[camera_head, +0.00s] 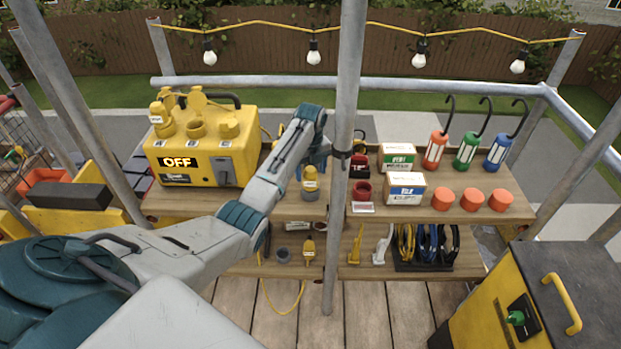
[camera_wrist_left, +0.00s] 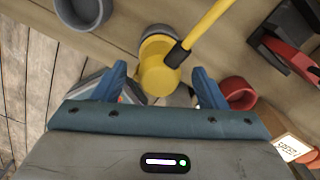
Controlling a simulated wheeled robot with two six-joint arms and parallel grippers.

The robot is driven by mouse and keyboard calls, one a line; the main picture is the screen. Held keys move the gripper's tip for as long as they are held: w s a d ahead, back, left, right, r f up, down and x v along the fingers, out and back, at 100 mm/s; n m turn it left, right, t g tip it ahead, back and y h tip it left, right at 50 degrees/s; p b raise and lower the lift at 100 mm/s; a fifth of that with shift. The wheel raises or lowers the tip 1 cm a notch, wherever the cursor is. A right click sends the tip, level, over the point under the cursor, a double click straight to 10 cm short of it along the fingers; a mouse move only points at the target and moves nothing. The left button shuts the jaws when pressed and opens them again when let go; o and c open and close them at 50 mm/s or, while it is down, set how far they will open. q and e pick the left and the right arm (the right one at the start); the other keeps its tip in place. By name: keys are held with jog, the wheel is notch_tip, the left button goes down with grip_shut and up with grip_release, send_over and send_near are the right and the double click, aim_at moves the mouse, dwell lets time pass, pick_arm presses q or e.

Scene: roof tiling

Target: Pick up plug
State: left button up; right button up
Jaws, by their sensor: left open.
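My left gripper (camera_head: 311,163) is open just behind and above the plug in the head view. Whether the fingers touch it, I cannot tell. Another yellow plug-like piece (camera_head: 309,247) with a yellow cable is on the lower shelf. My right gripper is out of view.
A red cup (camera_head: 361,191) stands right of the plug, also in the wrist view (camera_wrist_left: 238,93). A yellow power box (camera_head: 202,145) reading OFF is at left. Small boxes (camera_head: 404,188), orange cups and hooked lamps stand at right. A steel pole (camera_head: 345,120) rises in front of the shelf.

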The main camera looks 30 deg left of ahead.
pick_arm(q)
jog(key=shift+f, duration=0.95)
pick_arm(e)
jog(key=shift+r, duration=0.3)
pick_arm(q)
jog(key=shift+c, duration=0.5)
jog(key=c, duration=1.1)
jog(key=shift+r, duration=0.1)
